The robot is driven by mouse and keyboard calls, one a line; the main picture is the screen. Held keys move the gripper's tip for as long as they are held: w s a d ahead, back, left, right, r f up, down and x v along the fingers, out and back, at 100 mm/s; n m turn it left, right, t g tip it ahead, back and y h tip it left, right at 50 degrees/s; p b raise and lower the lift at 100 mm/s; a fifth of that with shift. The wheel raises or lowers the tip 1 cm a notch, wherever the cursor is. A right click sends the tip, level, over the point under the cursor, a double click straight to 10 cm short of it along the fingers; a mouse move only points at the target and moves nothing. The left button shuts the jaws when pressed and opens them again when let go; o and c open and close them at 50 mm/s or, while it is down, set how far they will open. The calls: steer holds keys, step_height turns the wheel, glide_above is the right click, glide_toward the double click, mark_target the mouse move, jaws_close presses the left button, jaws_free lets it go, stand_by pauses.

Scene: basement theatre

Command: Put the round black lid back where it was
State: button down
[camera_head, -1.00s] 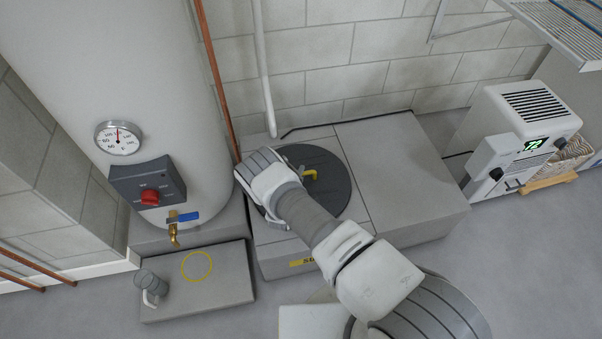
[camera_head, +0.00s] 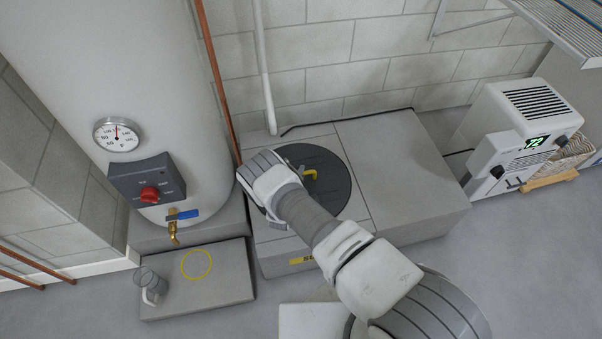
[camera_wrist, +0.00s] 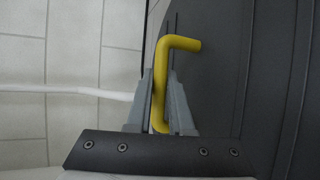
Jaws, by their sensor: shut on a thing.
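The round black lid (camera_head: 335,197) is a dark disc with a yellow bent handle (camera_head: 311,173). It lies flat over the top of the grey box (camera_head: 392,165), at its left part; I cannot tell whether it is fully seated or slightly raised. My arm covers the lid's lower left side. In the wrist view my gripper (camera_wrist: 160,100) is shut on the yellow handle (camera_wrist: 181,43), with one finger on each side. The dark ribbed lid (camera_wrist: 225,85) fills the right of that view.
A white tank (camera_head: 110,60) with a dial and brass tap stands left of the box. A low slab (camera_head: 220,280) with a clear mug (camera_head: 151,285) and a yellow ring mark sits in front of it. A white dehumidifier-like unit (camera_head: 510,125) stands at the right. A white pipe (camera_head: 264,70) rises behind.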

steer(key=shift+f, duration=0.1)
steer(key=c, duration=0.7)
jaws_free()
steer(key=shift+f, duration=0.15)
steer(key=p+v, duration=0.6)
steer(key=v, duration=1.1)
steer(key=shift+s, duration=0.25)
steer(key=shift+w, duration=0.1)
